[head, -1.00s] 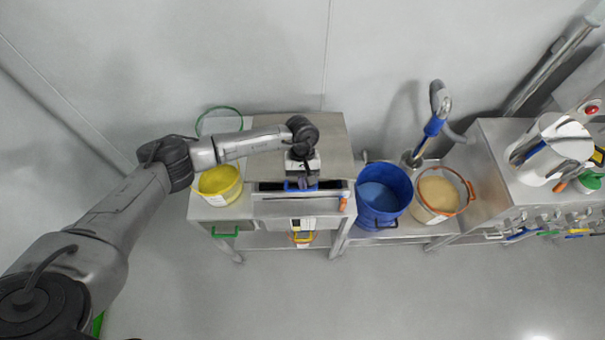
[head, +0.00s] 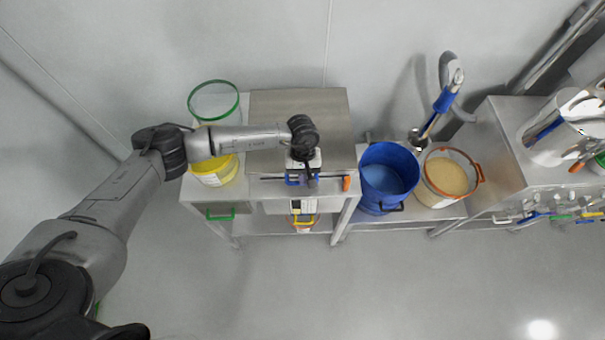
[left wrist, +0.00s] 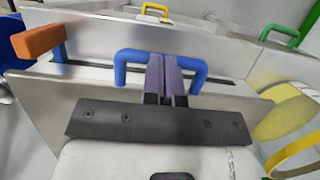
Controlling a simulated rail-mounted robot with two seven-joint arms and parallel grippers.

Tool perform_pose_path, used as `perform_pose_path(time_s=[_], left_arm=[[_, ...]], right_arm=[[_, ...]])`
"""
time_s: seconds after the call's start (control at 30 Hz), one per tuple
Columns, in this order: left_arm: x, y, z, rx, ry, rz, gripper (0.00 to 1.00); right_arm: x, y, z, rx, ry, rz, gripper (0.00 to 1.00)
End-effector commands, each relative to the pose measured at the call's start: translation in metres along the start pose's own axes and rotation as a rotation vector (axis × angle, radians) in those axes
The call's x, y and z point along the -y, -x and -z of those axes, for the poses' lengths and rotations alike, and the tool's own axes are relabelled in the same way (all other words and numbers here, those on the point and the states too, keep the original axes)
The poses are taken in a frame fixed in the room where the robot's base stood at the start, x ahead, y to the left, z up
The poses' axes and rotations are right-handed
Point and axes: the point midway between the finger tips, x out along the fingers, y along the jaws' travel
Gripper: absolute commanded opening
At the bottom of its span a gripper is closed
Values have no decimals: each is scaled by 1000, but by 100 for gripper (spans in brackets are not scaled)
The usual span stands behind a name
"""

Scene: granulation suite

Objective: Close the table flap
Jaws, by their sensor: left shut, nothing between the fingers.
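The steel table unit (head: 300,115) stands against the wall. Its flap, a steel panel, carries a blue handle (head: 291,180). In the left wrist view, the flap's plate (left wrist: 45,88) and the blue handle (left wrist: 130,60) are close, with a narrow dark slit along the plate. My left gripper (head: 312,184) is at the front edge of the unit. Its fingers are together and empty, right against or inside the blue handle in the left wrist view (left wrist: 167,62); I cannot tell if they touch. The gripper hides part of the flap. My right gripper is out of view.
An orange handle (head: 346,183) sticks out beside the flap. A yellow bucket (head: 215,172) stands left, a blue bucket (head: 388,180) and a beige-filled bucket (head: 450,176) right. A green handle (head: 221,215) and a yellow handle (head: 303,222) are below. The floor in front is clear.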

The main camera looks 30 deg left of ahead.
Motion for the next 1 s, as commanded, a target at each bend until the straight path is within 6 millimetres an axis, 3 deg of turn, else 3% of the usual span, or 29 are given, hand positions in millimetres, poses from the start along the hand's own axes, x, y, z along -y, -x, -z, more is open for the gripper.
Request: perform_pose_path(time_s=[0.03, 0.3, 0.57, 0.83, 1.0], left_arm=[[3, -10, 2, -4, 4, 7, 0], [6, -15, 3, -4, 8, 14, 0], [6, -9, 3, -5, 8, 12, 0], [4, 42, -4, -7, 8, -2, 0], [2, 74, -6, -7, 6, -5, 0]], right_arm=[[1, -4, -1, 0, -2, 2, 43], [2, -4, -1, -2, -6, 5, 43], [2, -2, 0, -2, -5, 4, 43], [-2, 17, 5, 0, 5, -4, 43], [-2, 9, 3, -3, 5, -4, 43]])
